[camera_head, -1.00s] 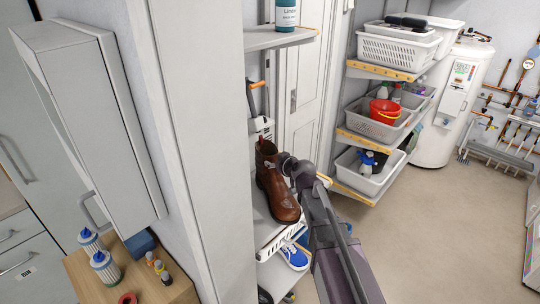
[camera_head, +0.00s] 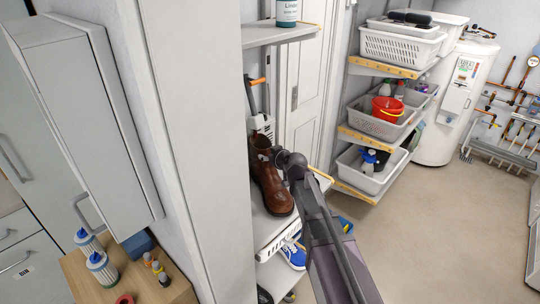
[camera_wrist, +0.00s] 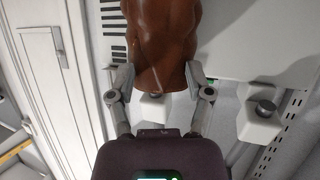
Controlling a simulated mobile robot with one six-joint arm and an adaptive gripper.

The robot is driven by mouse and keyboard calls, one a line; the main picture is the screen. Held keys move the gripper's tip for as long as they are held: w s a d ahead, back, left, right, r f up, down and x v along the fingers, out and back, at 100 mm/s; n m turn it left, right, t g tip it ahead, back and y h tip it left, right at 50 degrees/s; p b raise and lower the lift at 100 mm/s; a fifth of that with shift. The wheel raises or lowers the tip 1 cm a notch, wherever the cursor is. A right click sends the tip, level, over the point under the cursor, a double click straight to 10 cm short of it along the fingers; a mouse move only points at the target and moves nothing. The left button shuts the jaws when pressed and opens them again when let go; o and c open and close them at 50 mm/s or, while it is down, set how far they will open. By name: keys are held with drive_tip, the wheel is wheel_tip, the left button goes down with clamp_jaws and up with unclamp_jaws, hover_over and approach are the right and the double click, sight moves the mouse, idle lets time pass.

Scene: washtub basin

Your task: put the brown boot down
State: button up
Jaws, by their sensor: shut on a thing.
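The brown boot (camera_head: 270,186) is upright, toe toward the camera, at the middle white shelf (camera_head: 268,229). I cannot tell whether its sole touches the shelf. My gripper (camera_head: 267,155) reaches in from the right and is shut on the upper part of the boot. In the wrist view the boot (camera_wrist: 162,40) fills the space between the two fingers of my gripper (camera_wrist: 160,78), one on each side. The boot's toe and sole are hidden there.
A blue sneaker (camera_head: 294,255) sits on the shelf below. An upper shelf (camera_head: 282,33) holds a bottle (camera_head: 287,12). A tool with an orange handle (camera_head: 256,82) stands behind the boot. Basket shelves (camera_head: 372,136) stand farther right. The floor (camera_head: 430,230) is clear.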

drive_tip(key=o, duration=1.3)
drive_tip(key=shift+s+r, duration=0.1)
drive_tip(key=p+v, duration=0.4)
drive_tip(key=v, duration=0.8)
drive_tip(key=shift+p, duration=0.4)
drive_tip(key=shift+d, duration=0.1)
